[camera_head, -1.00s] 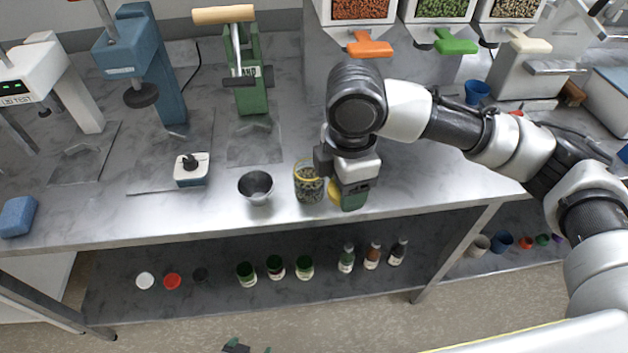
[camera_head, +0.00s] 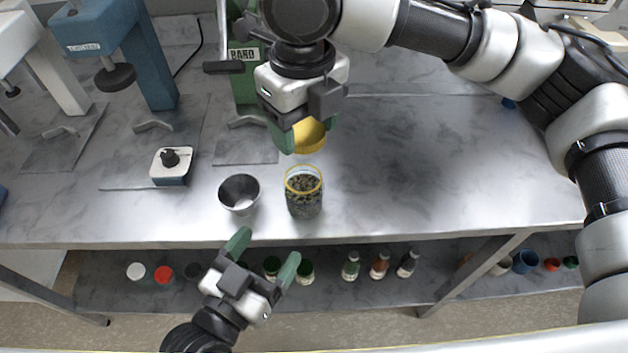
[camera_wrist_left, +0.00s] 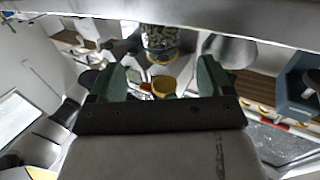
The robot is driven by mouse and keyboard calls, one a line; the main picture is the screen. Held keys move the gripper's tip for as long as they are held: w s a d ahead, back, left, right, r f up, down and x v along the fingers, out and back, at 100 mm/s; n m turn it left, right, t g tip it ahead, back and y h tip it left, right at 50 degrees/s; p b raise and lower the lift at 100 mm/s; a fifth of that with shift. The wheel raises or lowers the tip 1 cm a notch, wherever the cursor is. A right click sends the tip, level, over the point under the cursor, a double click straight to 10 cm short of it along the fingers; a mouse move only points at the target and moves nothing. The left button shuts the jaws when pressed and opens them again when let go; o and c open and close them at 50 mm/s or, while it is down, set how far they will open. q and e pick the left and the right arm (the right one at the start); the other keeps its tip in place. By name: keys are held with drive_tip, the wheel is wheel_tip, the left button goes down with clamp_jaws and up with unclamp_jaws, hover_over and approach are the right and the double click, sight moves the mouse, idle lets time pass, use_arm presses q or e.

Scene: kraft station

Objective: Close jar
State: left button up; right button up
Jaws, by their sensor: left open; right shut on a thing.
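A glass jar (camera_head: 304,199) with dark contents and a yellow rim stands upright and uncovered near the bench's front edge. My right gripper (camera_head: 307,138) is shut on a round yellow lid (camera_head: 312,136), held above and slightly behind the jar, apart from its mouth. My left gripper (camera_head: 265,251) is open and empty in front of the bench edge, below and left of the jar. In the left wrist view, the jar (camera_wrist_left: 160,40) and yellow lid (camera_wrist_left: 164,88) show between the open fingers (camera_wrist_left: 163,76).
A metal cup (camera_head: 239,194) stands just left of the jar. A green press (camera_head: 243,90) stands behind, with a small white-topped device (camera_head: 171,165) further left. Bottles and caps sit on the lower shelf (camera_head: 330,275). The bench right of the jar is clear.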

sight(294, 207)
drive_tip(key=shift+w, duration=0.1)
drive_tip(key=shift+s+a+r, duration=0.2)
drive_tip(key=shift+s+a, duration=0.05)
drive_tip(key=shift+s, duration=0.2)
drive_tip(key=shift+w+d, duration=0.1)
drive_tip(key=shift+w, duration=0.05)
use_arm(q)
drive_tip(key=x, duration=1.1)
drive_tip(key=shift+w+d+r, duration=0.15)
drive_tip(key=shift+w+r, duration=0.1)
drive_tip(key=shift+r, duration=0.15)
drive_tip(key=shift+c, duration=0.3)
drive_tip(key=c, duration=1)
drive_tip(key=shift+o, duration=0.2)
use_arm(e)
drive_tip(key=shift+f, duration=2.55)
